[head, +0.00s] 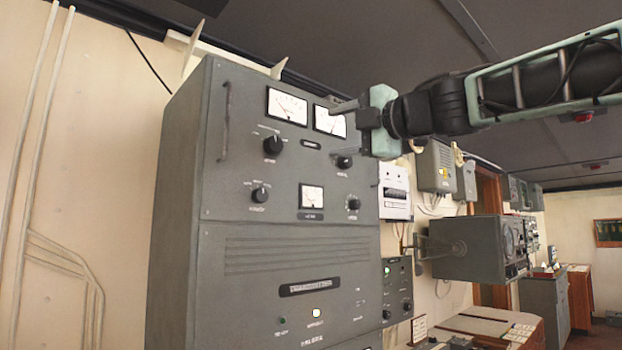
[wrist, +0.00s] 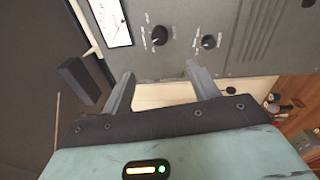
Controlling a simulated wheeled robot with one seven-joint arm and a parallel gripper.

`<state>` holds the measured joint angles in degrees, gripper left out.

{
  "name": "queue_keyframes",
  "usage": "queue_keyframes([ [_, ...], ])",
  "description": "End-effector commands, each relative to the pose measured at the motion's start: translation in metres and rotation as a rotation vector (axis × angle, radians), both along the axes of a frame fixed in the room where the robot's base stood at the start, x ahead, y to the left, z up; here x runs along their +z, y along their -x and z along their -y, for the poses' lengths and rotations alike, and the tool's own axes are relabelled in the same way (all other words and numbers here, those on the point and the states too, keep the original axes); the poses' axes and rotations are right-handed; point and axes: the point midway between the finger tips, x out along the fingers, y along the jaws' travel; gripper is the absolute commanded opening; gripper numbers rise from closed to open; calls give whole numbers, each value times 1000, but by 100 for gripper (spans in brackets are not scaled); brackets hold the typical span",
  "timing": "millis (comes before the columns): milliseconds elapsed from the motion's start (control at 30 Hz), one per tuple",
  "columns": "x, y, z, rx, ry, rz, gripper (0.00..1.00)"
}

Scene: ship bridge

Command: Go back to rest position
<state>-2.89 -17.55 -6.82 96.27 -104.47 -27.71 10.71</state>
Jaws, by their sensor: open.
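My gripper (head: 343,122) is at the end of my arm, which reaches in from the upper right of the head view. It is in front of the upper right part of a tall grey transmitter cabinet (head: 290,245), close to a white dial gauge and a black knob. In the wrist view the two grey fingers of my gripper (wrist: 163,82) are spread apart with nothing between them. Beyond them is a grey panel (wrist: 185,65) with a gauge (wrist: 112,20) and two black knobs. I cannot tell whether the fingers touch the cabinet.
To the right of the cabinet, smaller grey and white units (head: 395,190) hang on the wall. A grey wall-mounted box (head: 465,248) juts out below my arm. A desk (head: 490,325) stands at the lower right. The beige wall at the left has pipes (head: 35,150).

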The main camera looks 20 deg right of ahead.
Motion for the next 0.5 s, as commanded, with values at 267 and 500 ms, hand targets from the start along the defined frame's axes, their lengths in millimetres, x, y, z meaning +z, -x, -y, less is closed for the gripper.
queue_keyframes([
  [267,-8,-5,-7,4,-36,-15,60],
  [500,-100,-36,-59,-38,-373,-241,60],
])
